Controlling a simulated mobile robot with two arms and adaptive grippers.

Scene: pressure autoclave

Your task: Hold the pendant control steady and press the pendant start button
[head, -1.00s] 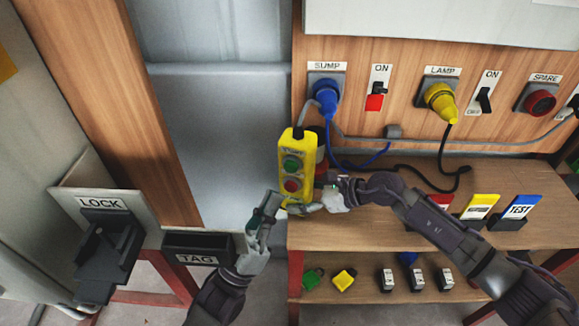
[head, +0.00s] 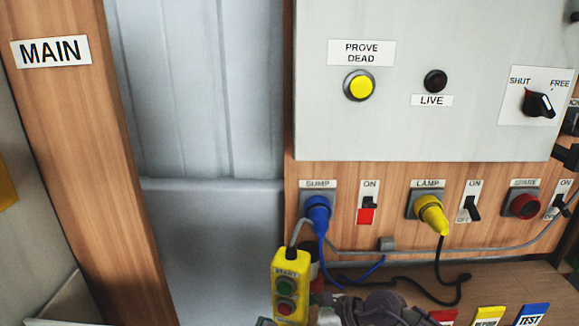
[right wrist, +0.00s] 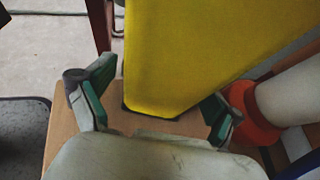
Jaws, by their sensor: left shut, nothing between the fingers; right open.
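The yellow pendant control (head: 291,259) hangs upright on a grey cable at the bottom of the head view. Its green button (head: 286,286) is under a START label, with a red button (head: 285,307) below it. My left gripper (head: 265,321) is shut and empty; only its tip shows at the bottom edge, just left of the pendant's lower end. My right gripper is open in the right wrist view (right wrist: 158,90), with its fingers on either side of the yellow pendant body (right wrist: 190,50). Whether the fingers touch it I cannot tell.
A blue plug (head: 317,211) and a yellow plug (head: 431,214) sit in the wall panel above the pendant. A red and white object (right wrist: 262,110) stands close beside my right gripper. Cables lie on the wooden shelf (head: 520,280).

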